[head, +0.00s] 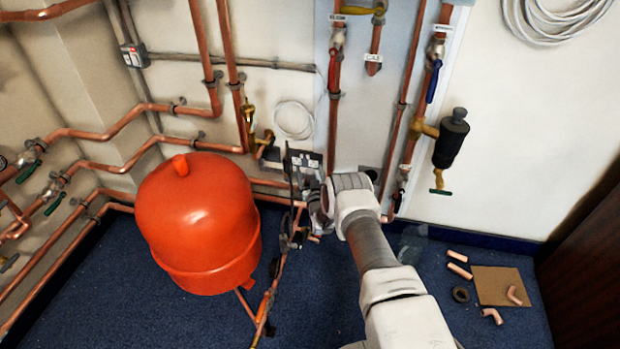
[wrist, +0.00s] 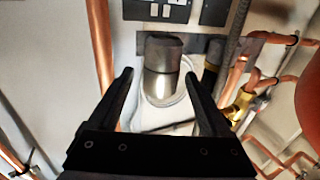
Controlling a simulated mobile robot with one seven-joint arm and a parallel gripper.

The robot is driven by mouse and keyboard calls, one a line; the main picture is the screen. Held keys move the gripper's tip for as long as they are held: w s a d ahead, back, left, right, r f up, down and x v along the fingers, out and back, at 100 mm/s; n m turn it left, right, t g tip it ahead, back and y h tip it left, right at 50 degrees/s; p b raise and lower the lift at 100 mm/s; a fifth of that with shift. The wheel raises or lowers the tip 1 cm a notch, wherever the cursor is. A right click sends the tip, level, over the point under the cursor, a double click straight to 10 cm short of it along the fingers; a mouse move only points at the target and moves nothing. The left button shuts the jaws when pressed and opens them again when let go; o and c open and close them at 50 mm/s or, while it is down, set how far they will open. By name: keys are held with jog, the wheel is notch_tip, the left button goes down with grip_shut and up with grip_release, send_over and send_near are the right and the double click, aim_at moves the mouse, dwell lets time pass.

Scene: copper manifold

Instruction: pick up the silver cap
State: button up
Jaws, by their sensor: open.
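The silver cap (wrist: 162,68) shows in the wrist view as a short upright cylinder, dark grey above with a shiny silver lower part. It stands on a white surface (wrist: 165,118) just beyond my fingertips. My gripper (wrist: 158,76) is open and empty, with one black finger on each side of the cap as seen in this view. I cannot tell whether the fingers are level with it. In the head view my gripper is mostly hidden behind the end of my arm, near the wall, and I cannot make out the cap there.
A black socket plate (wrist: 168,10) is behind the cap. A copper pipe (wrist: 100,45) runs close to the left finger. A brass valve (wrist: 238,105) and pipes are at the right. In the head view a large red vessel (head: 200,215) stands left of my arm; pipe offcuts and a board (head: 490,280) lie right.

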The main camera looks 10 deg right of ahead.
aim_at(311, 171)
jog(key=shift+c, duration=0.4)
grip_shut()
jog(key=shift+r, duration=0.1)
jog(key=shift+r+p, duration=0.35)
jog(key=shift+r, duration=0.2)
jog(key=r+p, duration=0.2)
jog(key=r, duration=0.1)
jog(key=shift+s+d+r, duration=0.15)
jog(key=shift+s+r, duration=0.05)
jog(key=shift+r, duration=0.1)
jog(key=s+d+r+p, duration=0.5)
jog(key=s+d+r, duration=0.1)
jog(key=s, duration=0.3)
jog(key=shift+d, duration=0.3)
jog(key=shift+r, duration=0.2)
jog(key=shift+r+p, duration=1.35)
jog(key=shift+r, duration=0.8)
